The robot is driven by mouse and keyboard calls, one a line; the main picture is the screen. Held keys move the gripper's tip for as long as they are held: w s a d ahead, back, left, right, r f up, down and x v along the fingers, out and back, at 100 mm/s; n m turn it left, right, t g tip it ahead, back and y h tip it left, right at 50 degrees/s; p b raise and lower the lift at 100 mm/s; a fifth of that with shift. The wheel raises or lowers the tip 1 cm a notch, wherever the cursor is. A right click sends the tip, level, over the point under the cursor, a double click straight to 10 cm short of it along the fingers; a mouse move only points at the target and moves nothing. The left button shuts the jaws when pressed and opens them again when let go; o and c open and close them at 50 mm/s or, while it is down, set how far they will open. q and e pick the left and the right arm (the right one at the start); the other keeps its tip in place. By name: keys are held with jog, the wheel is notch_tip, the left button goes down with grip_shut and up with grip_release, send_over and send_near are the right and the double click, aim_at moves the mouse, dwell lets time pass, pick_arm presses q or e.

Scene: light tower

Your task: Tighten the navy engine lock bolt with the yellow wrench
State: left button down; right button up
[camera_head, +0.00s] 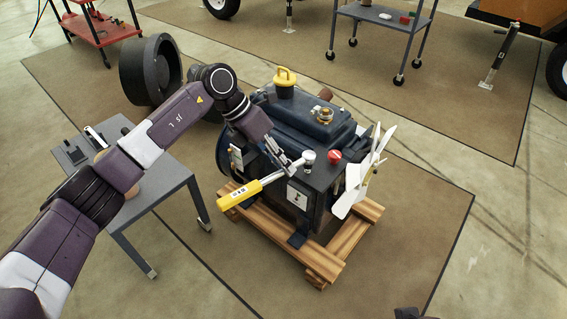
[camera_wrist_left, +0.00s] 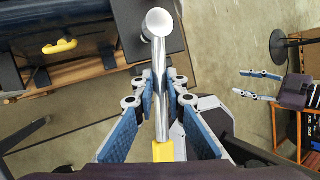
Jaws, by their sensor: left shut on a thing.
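The navy engine (camera_head: 312,125) sits on a wooden pallet. The yellow wrench, with its yellow handle (camera_head: 238,193) and silver shaft, lies across the engine's near side. My left gripper (camera_head: 287,162) is shut on its shaft; in the left wrist view the shaft (camera_wrist_left: 159,75) runs between the fingers (camera_wrist_left: 160,92). The round silver wrench head (camera_head: 308,157) is at the engine's near top edge, left of a red cap (camera_head: 334,156). I cannot make out the lock bolt or tell whether the head is on it. My right gripper (camera_wrist_left: 258,85) is open and empty in the left wrist view.
A white fan (camera_head: 362,172) is on the engine's right side. A grey table (camera_head: 150,190) stands at left, with a dark wheel-like part (camera_head: 150,70) behind. A grey cart (camera_head: 385,18) is at the back. The mat right of the pallet is clear.

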pick_arm(q)
jog(key=shift+f, duration=0.25)
pick_arm(e)
jog(key=shift+f, duration=0.35)
pick_arm(q)
jog(key=shift+f+b, duration=0.5)
pick_arm(e)
jog(key=shift+f, duration=0.1)
pick_arm(q)
jog(key=c, duration=2.6)
grip_release()
grip_shut()
pick_arm(e)
jog(key=shift+w, duration=0.1)
pick_arm(q)
jog(key=shift+w+a+f+m+g+b, duration=0.15)
jog(key=shift+w+a+m+g+b, duration=0.2)
jog(key=shift+m+b, duration=0.4)
pick_arm(e)
jog(key=w, duration=0.1)
jog(key=w+t, duration=0.1)
jog(key=shift+w+a+f, duration=0.25)
jog(key=shift+w+a, duration=0.05)
jog(key=shift+a, duration=0.1)
